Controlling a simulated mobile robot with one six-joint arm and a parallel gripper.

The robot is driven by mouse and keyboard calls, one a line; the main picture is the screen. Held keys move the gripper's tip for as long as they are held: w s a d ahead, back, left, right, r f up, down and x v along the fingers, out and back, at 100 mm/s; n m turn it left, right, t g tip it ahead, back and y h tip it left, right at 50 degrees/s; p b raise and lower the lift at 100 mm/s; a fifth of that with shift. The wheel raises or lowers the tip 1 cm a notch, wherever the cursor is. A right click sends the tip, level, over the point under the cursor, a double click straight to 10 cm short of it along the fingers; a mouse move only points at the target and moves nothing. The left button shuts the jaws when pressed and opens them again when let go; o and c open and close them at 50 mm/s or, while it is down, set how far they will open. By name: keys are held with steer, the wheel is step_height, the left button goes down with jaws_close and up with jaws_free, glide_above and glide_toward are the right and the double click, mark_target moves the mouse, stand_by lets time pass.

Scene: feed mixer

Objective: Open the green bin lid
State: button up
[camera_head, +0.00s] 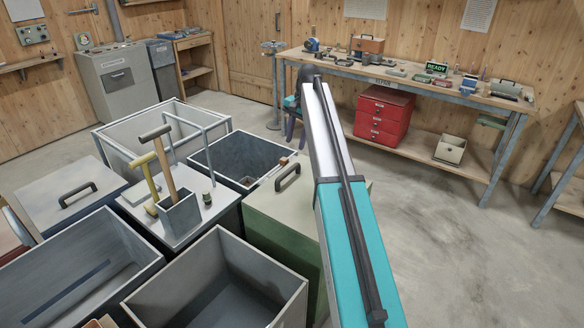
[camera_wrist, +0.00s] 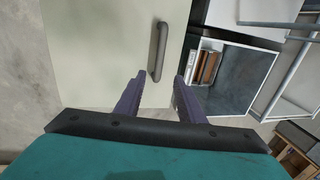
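The green bin (camera_head: 287,245) stands near the middle of the head view with its pale lid (camera_head: 260,208) lying flat and shut. A dark bar handle (camera_head: 288,177) stands up from the lid. In the wrist view the lid (camera_wrist: 95,50) fills the left half, and the handle (camera_wrist: 157,52) lies just ahead of the fingertips. My gripper (camera_wrist: 161,82) has its two purple fingers spread apart with nothing between them. It also shows small in the head view (camera_head: 291,143), above and behind the lid, partly hidden by my arm. The fingers look apart from the handle.
Open grey bins (camera_head: 225,282) and (camera_head: 200,150) flank the green bin, along with a bin top holding hammers (camera_head: 162,165). A workbench (camera_head: 400,75) with red drawers (camera_head: 383,115) stands behind. The concrete floor to the right is clear.

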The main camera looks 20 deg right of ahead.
mark_target(290, 169)
steer(key=shift+f, duration=0.15)
steer(key=shift+w+a+f+p, duration=0.3)
steer(key=shift+f+p, duration=0.25)
steer(key=shift+f, duration=1.65)
steer(key=shift+w+a+f+p, duration=0.15)
steer(key=shift+w+f+p, duration=0.4)
steer(key=shift+f, duration=1.7)
steer(key=shift+w+a+f+p, duration=0.25)
steer(key=shift+f+p, duration=0.35)
steer(key=shift+f, duration=1.6)
jaws_close()
